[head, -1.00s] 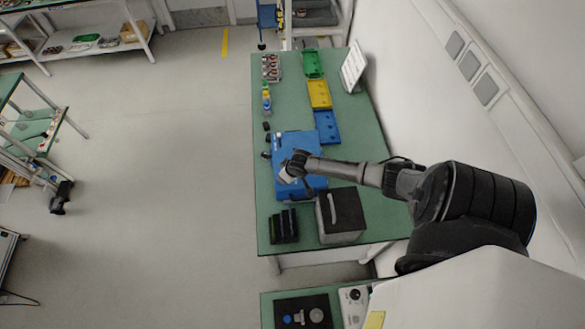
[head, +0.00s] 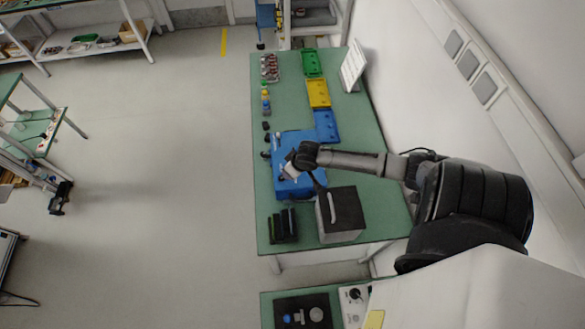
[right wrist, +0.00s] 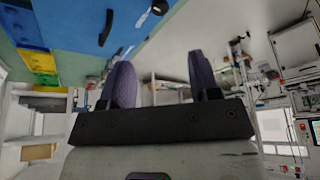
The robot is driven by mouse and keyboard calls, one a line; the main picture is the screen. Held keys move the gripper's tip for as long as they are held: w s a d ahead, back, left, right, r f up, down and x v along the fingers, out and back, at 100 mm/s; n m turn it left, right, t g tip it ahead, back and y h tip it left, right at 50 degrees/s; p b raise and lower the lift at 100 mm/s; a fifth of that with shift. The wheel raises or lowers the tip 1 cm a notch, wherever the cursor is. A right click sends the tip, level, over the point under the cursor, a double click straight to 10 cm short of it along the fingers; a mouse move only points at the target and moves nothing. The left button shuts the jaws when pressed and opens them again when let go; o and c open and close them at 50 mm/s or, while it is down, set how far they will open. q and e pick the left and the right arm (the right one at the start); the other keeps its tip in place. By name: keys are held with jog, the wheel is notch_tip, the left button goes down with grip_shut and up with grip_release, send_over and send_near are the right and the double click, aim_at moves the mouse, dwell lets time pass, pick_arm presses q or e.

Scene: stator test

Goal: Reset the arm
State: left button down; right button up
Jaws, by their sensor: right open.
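My right arm (head: 355,161) reaches in from the right over the green workbench (head: 285,95). Its gripper (head: 289,172) hangs above the blue case (head: 290,145) on that bench and hides part of it. In the right wrist view, the two purplish fingers of my right gripper (right wrist: 160,80) stand apart with nothing between them. Part of a blue surface with dark fittings (right wrist: 95,25) shows beyond them.
A dark box with a handle (head: 341,215) and a black rack (head: 283,226) stand at the near end. Blue (head: 327,127), yellow (head: 318,93) and green (head: 312,62) trays line the far half. A white wall runs along the right. Open floor lies left.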

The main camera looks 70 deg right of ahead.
dwell(0.5)
jog(key=s+a+r+n+h, duration=0.25)
jog(key=a+r+n, duration=0.45)
jog(key=a+r, duration=0.35)
jog(key=s+a+r+m+y, duration=0.1)
jog(key=s+a+y, duration=0.3)
jog(key=s+a, duration=0.8)
jog(key=a, duration=0.3)
jog(key=shift+a+r+m+g, duration=0.2)
jog(key=shift+a+m+g, duration=0.05)
jog(key=shift+m+g, duration=0.15)
jog(key=shift+s, duration=0.1)
jog(key=shift+c, duration=0.3)
